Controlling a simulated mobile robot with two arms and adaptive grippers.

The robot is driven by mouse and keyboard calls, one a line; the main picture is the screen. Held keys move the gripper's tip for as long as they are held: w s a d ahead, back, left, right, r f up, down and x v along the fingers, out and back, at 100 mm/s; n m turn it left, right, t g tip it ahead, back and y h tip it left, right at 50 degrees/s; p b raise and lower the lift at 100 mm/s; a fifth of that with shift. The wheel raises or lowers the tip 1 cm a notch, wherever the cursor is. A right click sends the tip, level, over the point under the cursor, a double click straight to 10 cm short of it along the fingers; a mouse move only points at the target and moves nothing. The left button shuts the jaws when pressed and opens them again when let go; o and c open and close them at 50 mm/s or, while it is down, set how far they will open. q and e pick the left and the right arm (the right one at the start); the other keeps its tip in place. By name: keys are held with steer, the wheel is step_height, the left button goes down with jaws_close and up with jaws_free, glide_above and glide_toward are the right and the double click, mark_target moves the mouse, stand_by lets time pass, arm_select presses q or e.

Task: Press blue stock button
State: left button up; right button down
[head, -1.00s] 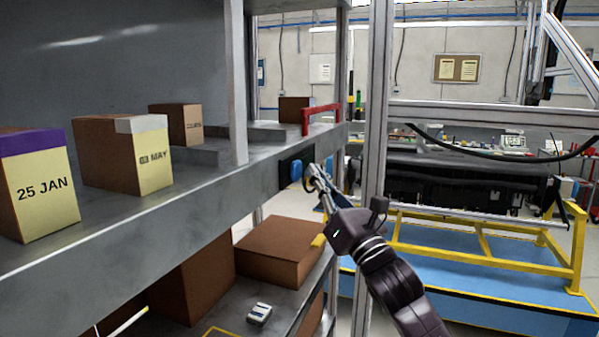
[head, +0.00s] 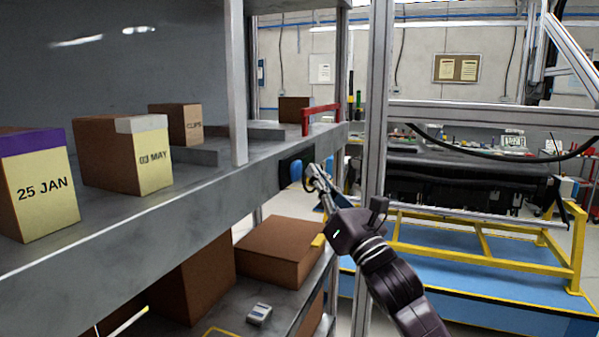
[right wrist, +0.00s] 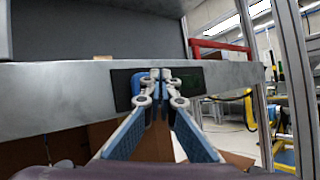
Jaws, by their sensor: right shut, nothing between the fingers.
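The blue button (head: 296,170) is on a dark panel (head: 284,163) on the front edge of the grey shelf, near its right end. In the right wrist view the dark panel (right wrist: 121,92) shows behind the fingers, and a blue patch of the button (right wrist: 137,82) shows beside the left finger, partly hidden by it. My right gripper (head: 311,170) is shut and empty, its tips close in front of the panel, just right of the button in the head view. It also shows in the right wrist view (right wrist: 155,74). I cannot tell whether the tips touch. My left gripper is out of view.
Labelled boxes, one marked 25 JAN (head: 42,188) and one marked 03 MAY (head: 154,160), stand on the shelf. A red handle-like bar (head: 321,114) is above the panel. A brown box (head: 277,250) lies below. A metal post (head: 376,120) stands behind my right arm.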

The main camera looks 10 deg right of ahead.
steer(key=shift+a, duration=0.15)
steer(key=shift+w+a, duration=0.25)
steer(key=shift+w+a, duration=0.25)
steer(key=shift+a, duration=0.15)
stand_by(0.8)
stand_by(0.3)
steer(key=shift+s+d, duration=0.55)
steer(key=shift+d, duration=0.2)
steer(key=s+d, duration=0.1)
steer(key=d, duration=0.1)
steer(key=s+d, duration=0.1)
steer(key=d, duration=0.1)
steer(key=shift+s+d, duration=0.1)
steer(key=shift+s, duration=0.25)
stand_by(0.3)
